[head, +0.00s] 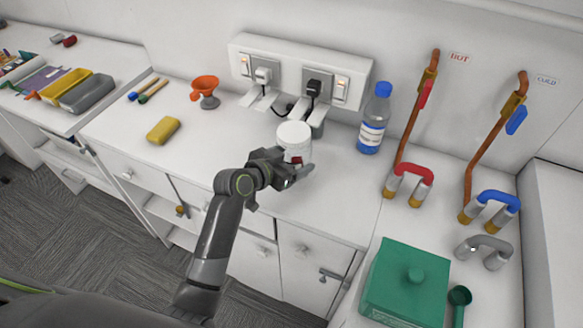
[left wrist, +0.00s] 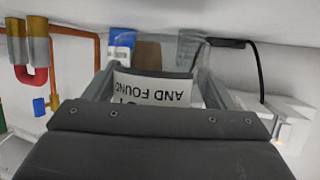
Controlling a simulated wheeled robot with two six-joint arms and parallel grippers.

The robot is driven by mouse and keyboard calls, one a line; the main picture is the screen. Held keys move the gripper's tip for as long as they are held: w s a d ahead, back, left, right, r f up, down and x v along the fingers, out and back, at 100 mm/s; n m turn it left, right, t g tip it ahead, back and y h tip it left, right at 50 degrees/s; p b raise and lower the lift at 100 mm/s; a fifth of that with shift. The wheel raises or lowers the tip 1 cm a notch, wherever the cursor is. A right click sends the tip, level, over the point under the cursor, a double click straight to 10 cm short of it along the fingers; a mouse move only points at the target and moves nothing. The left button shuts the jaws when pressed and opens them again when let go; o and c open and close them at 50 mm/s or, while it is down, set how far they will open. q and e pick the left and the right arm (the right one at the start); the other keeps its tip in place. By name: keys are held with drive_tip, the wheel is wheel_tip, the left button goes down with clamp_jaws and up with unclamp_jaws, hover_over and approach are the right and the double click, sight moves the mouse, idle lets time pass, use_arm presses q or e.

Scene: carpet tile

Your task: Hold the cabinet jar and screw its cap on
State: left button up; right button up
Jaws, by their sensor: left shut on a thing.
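A white round jar (head: 295,140) stands upright near the middle of the counter, below the wall sockets. Its top looks pale and round; I cannot tell whether that is a cap or the jar itself. My left gripper (head: 298,174) reaches in from the front and is shut around the jar's lower part, hiding much of it. A small dark red patch shows between the fingers. In the left wrist view, a white label (left wrist: 155,90) with upside-down lettering "AND FOUND" lies between the fingers. No separate cap is clearly visible. My right gripper is out of view.
A blue-capped bottle (head: 375,118) stands right of the jar. The socket panel (head: 300,72), with plugs and a cable, is behind. Pipes and a green box (head: 405,283) are right.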

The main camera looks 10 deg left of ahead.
use_arm(q)
wheel_tip(320, 180, down, 4)
drive_tip(key=shift+r, duration=0.25)
drive_tip(key=shift+f, duration=0.2)
drive_tip(key=o, duration=1.9)
drive_tip(key=shift+r, duration=0.15)
